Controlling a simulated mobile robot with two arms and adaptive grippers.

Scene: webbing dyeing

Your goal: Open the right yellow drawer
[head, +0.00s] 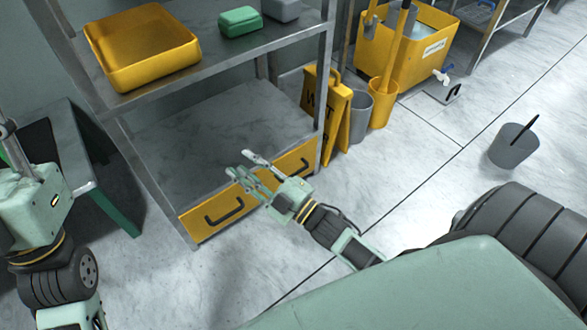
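The right yellow drawer (304,151) is at the bottom of a grey metal shelf unit and looks shut. Its dark handle (299,169) shows just right of my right gripper. The left yellow drawer (191,221), with its own dark handle (225,212), is beside it and also looks shut. My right gripper (241,164) is open, its fingers apart and empty. It is in front of and above where the two drawers meet, and it hides part of both fronts. I cannot tell whether it touches them. My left arm shows at the left edge, but its fingers do not show.
A yellow tray (141,75) and a green box (240,20) stand on the upper shelf. A yellow floor sign (338,118), a grey bin (362,108) and a yellow bucket (383,106) stand right of the unit. The floor in front of the drawers is clear.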

